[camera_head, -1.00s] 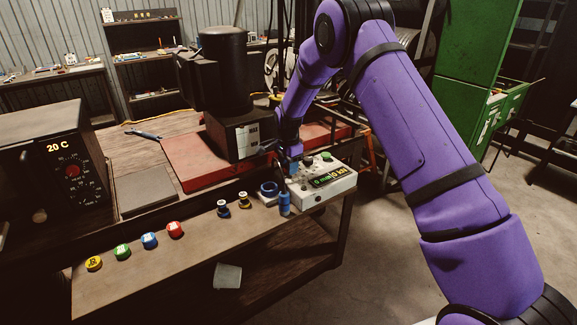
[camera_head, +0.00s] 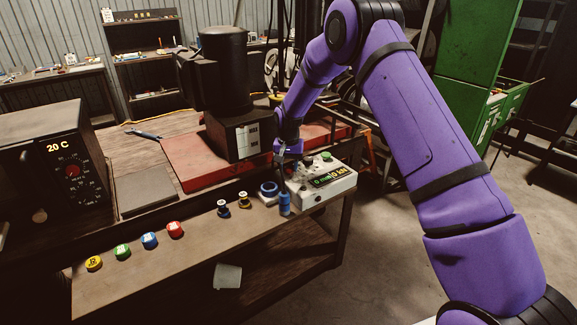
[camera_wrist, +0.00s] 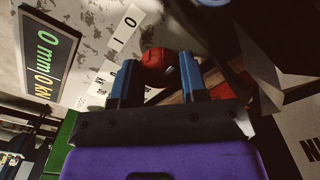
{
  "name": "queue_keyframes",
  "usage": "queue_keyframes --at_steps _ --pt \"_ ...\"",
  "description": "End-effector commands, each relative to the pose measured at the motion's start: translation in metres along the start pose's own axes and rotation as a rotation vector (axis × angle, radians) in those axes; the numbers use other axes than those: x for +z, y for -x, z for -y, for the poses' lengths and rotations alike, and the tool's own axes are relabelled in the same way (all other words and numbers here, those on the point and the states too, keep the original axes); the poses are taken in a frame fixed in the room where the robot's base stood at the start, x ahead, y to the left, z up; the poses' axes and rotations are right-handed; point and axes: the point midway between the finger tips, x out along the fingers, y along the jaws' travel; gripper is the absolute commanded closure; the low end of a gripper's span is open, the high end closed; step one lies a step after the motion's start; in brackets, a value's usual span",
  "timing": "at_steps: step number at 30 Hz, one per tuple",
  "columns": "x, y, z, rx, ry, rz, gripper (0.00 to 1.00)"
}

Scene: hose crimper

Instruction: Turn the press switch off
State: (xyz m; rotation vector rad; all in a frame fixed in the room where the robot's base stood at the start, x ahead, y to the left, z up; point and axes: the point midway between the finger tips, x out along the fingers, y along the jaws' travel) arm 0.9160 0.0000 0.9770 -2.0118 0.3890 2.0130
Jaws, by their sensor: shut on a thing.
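The press control box (camera_head: 328,181) is a pale unit at the right end of the bench, with a lit "0 mm|0 kN" display (camera_head: 327,179) and a green button (camera_head: 326,156). In the wrist view, the red press switch knob (camera_wrist: 156,58) sits beside a white label marked 1 and 0 (camera_wrist: 124,27). My gripper (camera_wrist: 158,66) has its two blue fingers on either side of the knob and is shut on it. In the head view, my gripper (camera_head: 287,166) is at the left side of the box, and the knob is mostly hidden there.
Blue rings (camera_head: 268,189) and a blue cylinder (camera_head: 284,204) stand just left of the box. The dark press (camera_head: 229,85) on its red base (camera_head: 190,164) rises behind. Coloured caps (camera_head: 149,240) line the front bench edge.

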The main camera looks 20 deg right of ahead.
Motion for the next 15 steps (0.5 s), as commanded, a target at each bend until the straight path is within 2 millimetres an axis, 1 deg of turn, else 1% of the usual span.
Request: queue_keyframes --at_steps 6,15 --pt "-0.0008 0.0009 -0.0001 -0.001 0.203 -0.002 0.84" --pt "-0.0009 0.0009 0.0 -0.001 0.462 -0.002 0.84"
